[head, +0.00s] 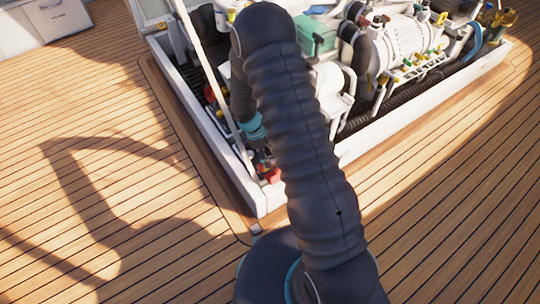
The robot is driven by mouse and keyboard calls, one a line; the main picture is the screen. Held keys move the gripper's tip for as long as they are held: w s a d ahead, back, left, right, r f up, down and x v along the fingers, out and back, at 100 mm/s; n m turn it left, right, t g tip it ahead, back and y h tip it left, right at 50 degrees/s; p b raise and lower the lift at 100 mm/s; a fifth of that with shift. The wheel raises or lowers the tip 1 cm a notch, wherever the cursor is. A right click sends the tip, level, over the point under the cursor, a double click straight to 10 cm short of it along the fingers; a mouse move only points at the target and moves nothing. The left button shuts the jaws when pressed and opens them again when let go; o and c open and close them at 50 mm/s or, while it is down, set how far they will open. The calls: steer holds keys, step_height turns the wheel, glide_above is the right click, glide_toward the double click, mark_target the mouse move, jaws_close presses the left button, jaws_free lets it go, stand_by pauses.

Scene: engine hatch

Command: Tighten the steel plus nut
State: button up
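My gripper (265,160) points down inside the near left corner of the engine hatch (255,190). My own dark arm crosses the middle of the head view and covers part of this corner. The gripper's fingers are small and dark, and I cannot tell whether they are open or shut. A small red part (271,175) shows just below the gripper; I cannot tell if they touch. I cannot make out the steel plus nut; it may be hidden by the arm or too small to see.
A thin white pole (205,70) slants just left of the gripper. A white engine (405,45), a green box (317,36) and a black ribbed hose (395,108) fill the hatch to the right. The wooden deck (110,180) on the left is clear.

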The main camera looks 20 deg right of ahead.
steer(key=v, duration=1.2)
